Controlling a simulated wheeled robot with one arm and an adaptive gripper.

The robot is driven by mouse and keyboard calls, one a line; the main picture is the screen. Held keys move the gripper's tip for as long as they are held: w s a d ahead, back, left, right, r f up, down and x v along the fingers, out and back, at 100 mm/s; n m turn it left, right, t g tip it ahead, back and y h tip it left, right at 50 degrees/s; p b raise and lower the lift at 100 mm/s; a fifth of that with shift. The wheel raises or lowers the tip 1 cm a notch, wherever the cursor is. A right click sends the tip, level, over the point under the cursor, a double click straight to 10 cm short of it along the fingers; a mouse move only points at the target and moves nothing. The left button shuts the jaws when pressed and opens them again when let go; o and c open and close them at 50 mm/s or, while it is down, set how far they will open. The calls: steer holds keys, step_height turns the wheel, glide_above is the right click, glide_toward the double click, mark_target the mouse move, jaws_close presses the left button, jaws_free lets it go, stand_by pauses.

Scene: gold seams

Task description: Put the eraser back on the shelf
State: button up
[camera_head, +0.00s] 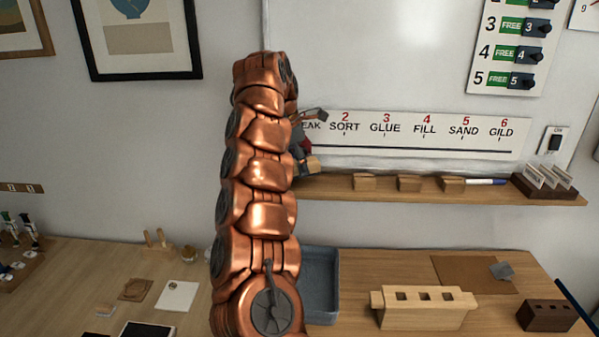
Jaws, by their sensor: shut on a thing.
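My copper arm rises through the middle of the view, and its end is partly hidden behind its own links. My gripper (304,150) is just right of the arm, in front of the whiteboard's lower edge and above the left part of the wall shelf (340,192). It is shut on a small tan block, the eraser (313,164), held slightly above the shelf boards. The fingertips and part of the eraser are hard to make out. Whether the eraser touches the shelf cannot be told.
Below are a grey tray (322,285) and a slotted wooden block (424,308) on the bench.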

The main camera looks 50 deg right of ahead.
mark_target(296, 162)
steer(key=shift+w+f, duration=0.1)
steer(key=shift+f, duration=0.4)
steer(key=shift+x, duration=1.25)
steer(key=shift+w+a, duration=0.1)
steer(key=shift+a, duration=0.1)
steer(key=o, duration=1.1)
steer(key=shift+b, duration=0.3)
steer(key=shift+v, duration=1.45)
steer(key=shift+p+v, duration=1.5)
steer(key=shift+v, duration=0.7)
steer(key=shift+r, duration=0.1)
